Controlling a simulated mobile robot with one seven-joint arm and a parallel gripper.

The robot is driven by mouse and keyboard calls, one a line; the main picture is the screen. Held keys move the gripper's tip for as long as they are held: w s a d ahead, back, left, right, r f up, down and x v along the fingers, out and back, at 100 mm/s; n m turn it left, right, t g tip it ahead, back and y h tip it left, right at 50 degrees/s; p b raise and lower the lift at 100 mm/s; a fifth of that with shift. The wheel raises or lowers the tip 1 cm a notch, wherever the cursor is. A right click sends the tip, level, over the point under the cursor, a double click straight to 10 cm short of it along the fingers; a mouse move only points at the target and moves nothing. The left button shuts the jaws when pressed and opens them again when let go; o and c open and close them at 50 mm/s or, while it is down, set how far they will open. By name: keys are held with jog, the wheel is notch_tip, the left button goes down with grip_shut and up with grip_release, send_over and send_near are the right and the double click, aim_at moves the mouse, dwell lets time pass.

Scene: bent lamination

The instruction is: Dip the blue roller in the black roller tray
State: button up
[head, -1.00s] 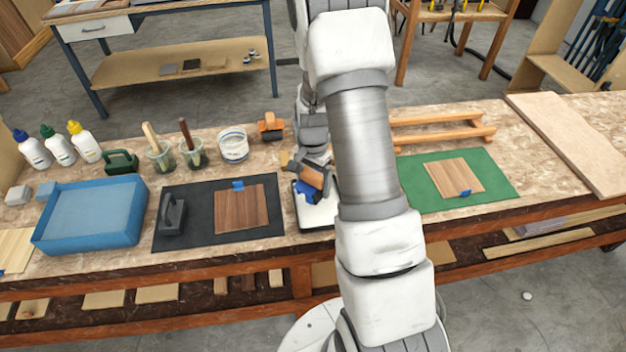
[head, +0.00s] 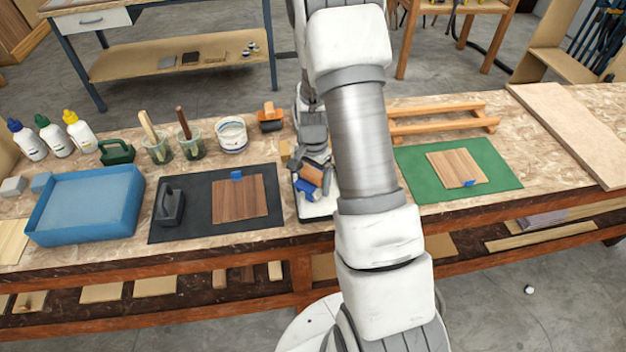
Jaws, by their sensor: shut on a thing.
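The blue roller (head: 309,188) is in the head view, left of my forearm, with a brown wooden part (head: 316,174) just above it. My gripper (head: 314,160) is shut on the roller; its fingers are mostly hidden. The roller is over a tray with a dark rim and a white surface, which I take as the black roller tray (head: 320,211). My arm hides the tray's right side. I cannot tell whether the roller touches the white surface.
A black mat (head: 203,227) with a wooden panel (head: 238,203) and a black handled tool (head: 169,206) lies left of the tray. A blue bin (head: 84,238) stands further left. Cups and a white tub (head: 231,136) stand behind. A green mat (head: 418,187) lies right.

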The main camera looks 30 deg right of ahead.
aim_at(313, 172)
jog(key=shift+r, duration=0.15)
jog(key=shift+r+p, duration=2.05)
jog(key=shift+r, duration=1)
